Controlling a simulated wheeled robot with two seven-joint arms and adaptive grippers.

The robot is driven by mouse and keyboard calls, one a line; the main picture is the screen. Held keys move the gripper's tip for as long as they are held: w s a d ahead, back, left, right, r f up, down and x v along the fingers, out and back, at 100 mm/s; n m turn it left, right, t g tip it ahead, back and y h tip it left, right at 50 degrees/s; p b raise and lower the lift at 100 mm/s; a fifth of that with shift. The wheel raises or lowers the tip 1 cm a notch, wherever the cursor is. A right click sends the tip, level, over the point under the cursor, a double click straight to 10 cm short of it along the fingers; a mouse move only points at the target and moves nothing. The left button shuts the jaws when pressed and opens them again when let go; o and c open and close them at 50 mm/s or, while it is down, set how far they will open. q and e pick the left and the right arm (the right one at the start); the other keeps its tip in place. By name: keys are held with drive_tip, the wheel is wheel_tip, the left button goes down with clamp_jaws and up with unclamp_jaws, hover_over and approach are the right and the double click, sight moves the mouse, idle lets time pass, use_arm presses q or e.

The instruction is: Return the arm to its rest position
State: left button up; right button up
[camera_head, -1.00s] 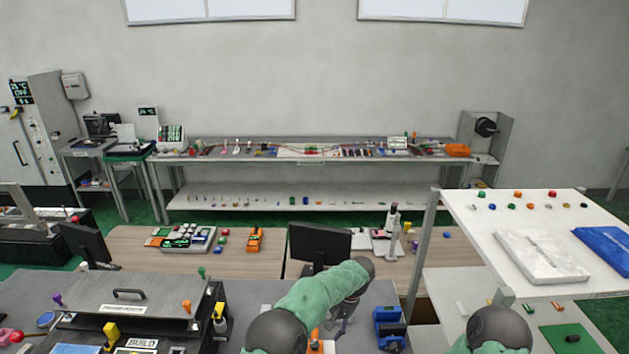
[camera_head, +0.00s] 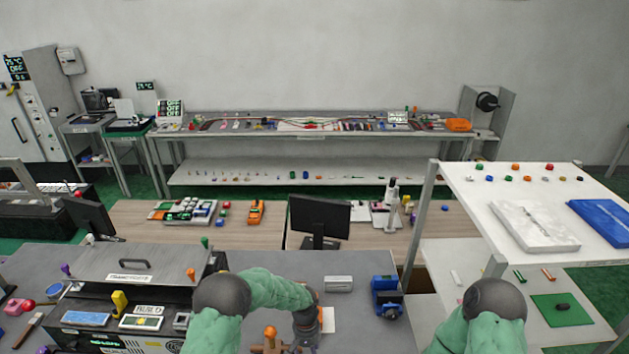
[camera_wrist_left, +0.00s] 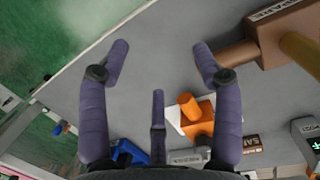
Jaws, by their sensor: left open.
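My left arm is bent over the grey bench (camera_head: 355,265), with its wrist pointing down toward the front edge in the head view. In the left wrist view my left gripper (camera_wrist_left: 160,52) has its purple fingers spread wide, with nothing between the tips. An orange block with a round peg (camera_wrist_left: 195,113) stands on a white sheet, beside the right finger and apart from it. A brown fixture (camera_wrist_left: 285,38) with a thick rod is past the right fingertip. In the head view, a brown fixture with an orange knob (camera_head: 270,333) is left of my wrist. My right gripper is out of view.
A blue device (camera_head: 387,297) and a pale grey block (camera_head: 338,284) stand right of my left wrist. A dark panelled unit (camera_head: 130,268) with a handle is at left. A monitor (camera_head: 319,217) stands behind. A white shelf (camera_head: 470,195) is at right.

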use_arm(q)
drive_tip(key=s+a+f+n+t+h, duration=0.1)
drive_tip(key=s+a+f, duration=0.15)
drive_tip(key=s, duration=0.65)
drive_tip(key=s+a+f+n+h, duration=0.15)
drive_tip(key=s+a, duration=0.25)
drive_tip(key=s, duration=0.5)
drive_tip(key=s+a+f+n+t+h, duration=0.1)
drive_tip(key=s+a+n, duration=0.15)
drive_tip(key=s, duration=0.75)
wheel_tip(320, 180, down, 18)
drive_tip(key=w+m+b, duration=0.1)
drive_tip(key=w+b, duration=0.1)
drive_tip(key=b, duration=1.7)
drive_tip(key=shift+w+d+r+m+b, duration=0.15)
drive_tip(key=shift+d+m+b, duration=0.15)
drive_tip(key=shift+d, duration=0.1)
